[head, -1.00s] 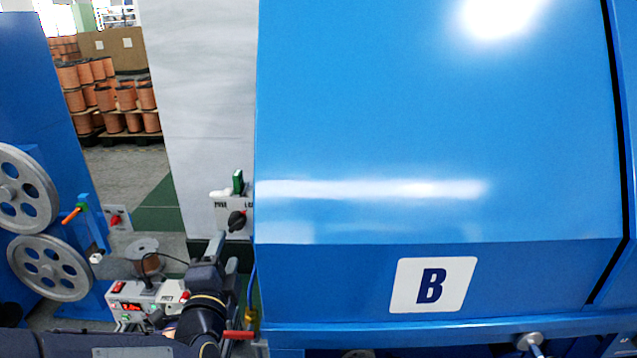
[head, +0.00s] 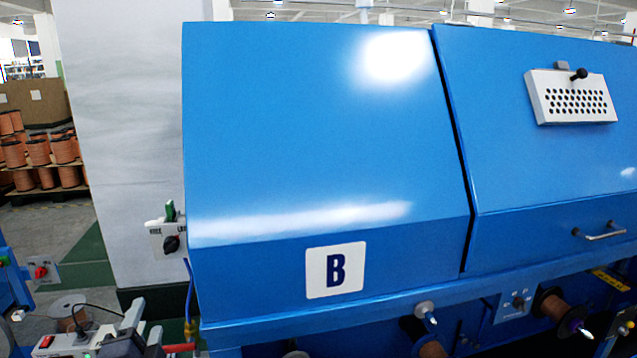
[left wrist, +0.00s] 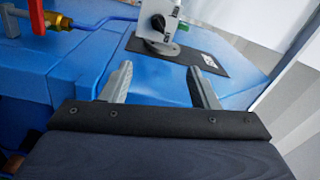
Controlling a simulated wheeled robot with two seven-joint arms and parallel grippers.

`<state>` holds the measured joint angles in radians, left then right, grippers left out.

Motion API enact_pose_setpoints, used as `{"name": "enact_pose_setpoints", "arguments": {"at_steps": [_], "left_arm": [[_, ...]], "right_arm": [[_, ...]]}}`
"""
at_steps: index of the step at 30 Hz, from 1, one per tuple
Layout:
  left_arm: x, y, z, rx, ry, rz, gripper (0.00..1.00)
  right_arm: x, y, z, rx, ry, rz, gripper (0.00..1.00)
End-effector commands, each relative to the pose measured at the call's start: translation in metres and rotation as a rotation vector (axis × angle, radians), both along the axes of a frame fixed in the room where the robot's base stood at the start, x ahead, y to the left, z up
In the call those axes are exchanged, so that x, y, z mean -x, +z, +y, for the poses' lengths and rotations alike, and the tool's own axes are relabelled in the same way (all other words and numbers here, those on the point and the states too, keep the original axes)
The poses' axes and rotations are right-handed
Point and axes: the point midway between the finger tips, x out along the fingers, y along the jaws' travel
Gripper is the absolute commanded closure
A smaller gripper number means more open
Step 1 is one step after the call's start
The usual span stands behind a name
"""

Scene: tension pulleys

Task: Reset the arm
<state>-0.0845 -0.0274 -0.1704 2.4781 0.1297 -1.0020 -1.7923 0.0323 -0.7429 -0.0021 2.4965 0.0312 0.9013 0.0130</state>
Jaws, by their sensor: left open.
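My left gripper (head: 132,318) shows only in part at the bottom left of the head view, just left of the blue machine. In the left wrist view my left gripper (left wrist: 160,82) is open, with two grey fingers spread apart and nothing between them. Beyond the fingers are a blue surface (left wrist: 75,75) and a grey switch box (left wrist: 155,22) with a dark knob. My right gripper is not in view.
The large blue machine (head: 310,130) marked B fills the middle. A white pillar (head: 125,120) stands left of it with a switch box (head: 168,240). Copper spools (head: 40,152) stand at the far left. A red valve handle (left wrist: 43,18) and blue hose (left wrist: 105,22) lie near my left gripper.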

Motion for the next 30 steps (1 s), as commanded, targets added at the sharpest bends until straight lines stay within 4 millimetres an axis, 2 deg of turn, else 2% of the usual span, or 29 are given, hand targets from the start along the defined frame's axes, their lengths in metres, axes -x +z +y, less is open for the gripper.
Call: {"name": "enact_pose_setpoints", "arguments": {"at_steps": [11, 19, 23, 27, 30], "left_arm": [[0.008, -0.01, -0.012, 0.267, -0.082, 0.082, 0.45], [0.03, -0.026, -0.033, 0.633, -0.145, 0.232, 0.45], [0.056, -0.037, -0.049, 0.897, -0.14, 0.365, 0.45], [0.1, -0.054, -0.067, 1.211, -0.053, 0.555, 0.45], [0.129, -0.064, -0.076, 1.373, 0.042, 0.662, 0.45]], "right_arm": [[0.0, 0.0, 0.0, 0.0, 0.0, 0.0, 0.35], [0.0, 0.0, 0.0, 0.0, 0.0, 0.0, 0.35], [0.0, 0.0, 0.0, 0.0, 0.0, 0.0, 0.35], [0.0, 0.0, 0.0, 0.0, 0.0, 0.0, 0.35], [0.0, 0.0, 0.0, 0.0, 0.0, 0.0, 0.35]]}}
